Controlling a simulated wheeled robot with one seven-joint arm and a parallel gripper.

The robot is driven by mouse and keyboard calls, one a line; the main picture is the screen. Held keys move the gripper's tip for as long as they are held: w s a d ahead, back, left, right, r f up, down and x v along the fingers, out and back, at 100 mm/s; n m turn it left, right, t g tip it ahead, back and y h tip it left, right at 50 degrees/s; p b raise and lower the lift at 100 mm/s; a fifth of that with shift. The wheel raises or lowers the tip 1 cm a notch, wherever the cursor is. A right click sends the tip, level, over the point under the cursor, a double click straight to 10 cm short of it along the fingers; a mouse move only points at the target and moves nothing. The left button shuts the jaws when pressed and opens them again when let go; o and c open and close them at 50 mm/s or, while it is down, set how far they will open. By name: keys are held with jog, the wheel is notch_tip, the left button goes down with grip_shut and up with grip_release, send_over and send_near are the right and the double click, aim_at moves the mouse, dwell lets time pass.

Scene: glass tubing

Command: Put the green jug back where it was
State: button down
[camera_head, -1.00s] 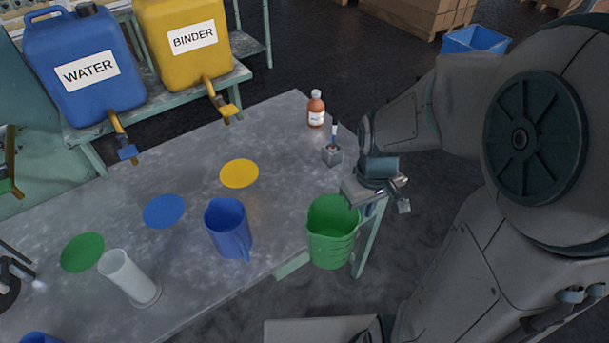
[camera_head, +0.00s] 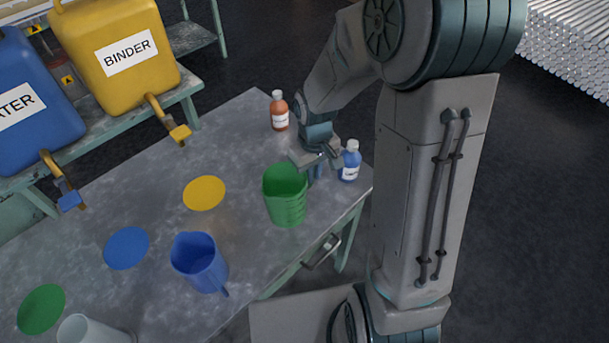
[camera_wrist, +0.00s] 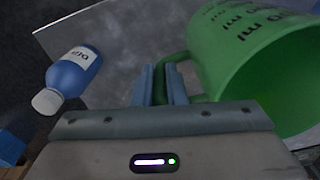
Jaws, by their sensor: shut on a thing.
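The green jug (camera_head: 285,200) is upright over the table's right part, close to the front edge. My gripper (camera_head: 318,162) is shut on its handle, on the jug's right side. In the wrist view the fingers (camera_wrist: 160,88) close around the green handle, and the jug (camera_wrist: 235,60) fills the upper right with its open mouth facing right. I cannot tell whether its base touches the table. A green disc (camera_head: 41,309), a blue disc (camera_head: 127,247) and a yellow disc (camera_head: 204,193) lie flat on the table.
A blue jug (camera_head: 200,265) stands left of the green one. A blue bottle (camera_head: 350,162) is close right of my gripper; a brown bottle (camera_head: 279,112) stands behind. A pale cylinder (camera_head: 90,331) is at lower left. Water (camera_head: 25,110) and binder (camera_head: 120,55) containers have spouts over the table's back.

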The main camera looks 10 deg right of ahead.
aim_at(284, 192)
jog(key=shift+w+a+f+p, duration=0.2)
jog(key=shift+w+f, duration=0.4)
jog(key=shift+f, duration=0.4)
jog(key=shift+w+a+f+p, duration=0.15)
jog(key=shift+w+f, duration=0.4)
jog(key=shift+f, duration=0.5)
jog(key=shift+w+a+f+p, duration=0.2)
jog(key=shift+w+f, duration=0.4)
jog(key=shift+f, duration=0.4)
jog(key=shift+f, duration=0.15)
jog(key=c, duration=1.5)
grip_release()
jog(key=shift+d, duration=0.1)
